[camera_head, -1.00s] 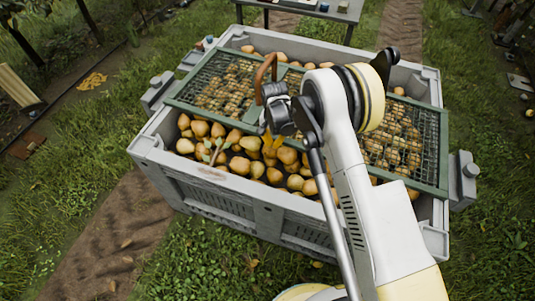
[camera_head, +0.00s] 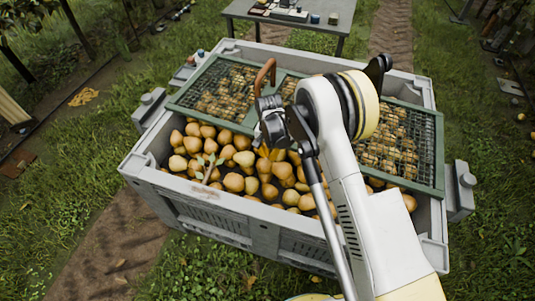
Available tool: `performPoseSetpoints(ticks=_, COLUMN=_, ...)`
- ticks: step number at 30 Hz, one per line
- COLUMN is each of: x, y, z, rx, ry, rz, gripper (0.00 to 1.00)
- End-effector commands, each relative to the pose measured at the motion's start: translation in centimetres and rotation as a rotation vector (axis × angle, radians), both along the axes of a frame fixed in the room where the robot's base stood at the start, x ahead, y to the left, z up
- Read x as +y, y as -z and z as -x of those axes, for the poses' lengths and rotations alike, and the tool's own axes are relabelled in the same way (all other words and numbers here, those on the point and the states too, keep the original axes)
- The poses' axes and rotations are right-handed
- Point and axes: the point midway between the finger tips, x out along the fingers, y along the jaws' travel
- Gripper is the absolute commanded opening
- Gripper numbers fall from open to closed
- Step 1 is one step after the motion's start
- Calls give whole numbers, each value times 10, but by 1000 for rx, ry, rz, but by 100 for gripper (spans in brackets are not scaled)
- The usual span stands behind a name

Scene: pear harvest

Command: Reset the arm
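My white arm with its black and cream joint reaches over a large grey crate (camera_head: 212,208) full of pears (camera_head: 240,158). My gripper (camera_head: 266,153) hangs at the arm's end, over the pears near the edge of the green mesh lid. Its orange-yellow fingers show small and partly hidden behind the dark wrist, so I cannot tell whether they are open or shut. No held pear can be made out. The green mesh lid (camera_head: 191,113) lies across the far part of the crate, with a brown curved handle (camera_head: 265,73) just beyond my wrist.
A grey table (camera_head: 345,18) with small items stands behind the crate. A twig with leaves (camera_head: 208,168) lies on the pears at the near left. Grass surrounds the crate, with a dirt path (camera_head: 105,240) at the left. Trees stand at the far left.

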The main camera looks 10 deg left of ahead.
Motion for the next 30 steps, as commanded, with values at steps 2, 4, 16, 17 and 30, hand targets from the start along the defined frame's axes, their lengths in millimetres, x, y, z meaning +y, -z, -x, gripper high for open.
performPoseSetpoints(ticks=2, x=0, y=-29, z=0, rx=0, ry=0, rz=0, gripper=0)
performPoseSetpoints(ticks=4, x=0, y=-47, z=0, rx=0, ry=0, rz=0, gripper=0)
performPoseSetpoints(ticks=16, x=0, y=-100, z=0, rx=0, ry=0, rz=0, gripper=0)
performPoseSetpoints(ticks=17, x=0, y=-100, z=0, rx=0, ry=0, rz=0, gripper=0)
performPoseSetpoints(ticks=30, x=-39, y=-178, z=-10, rx=-58, ry=-4, rz=-29, gripper=0)
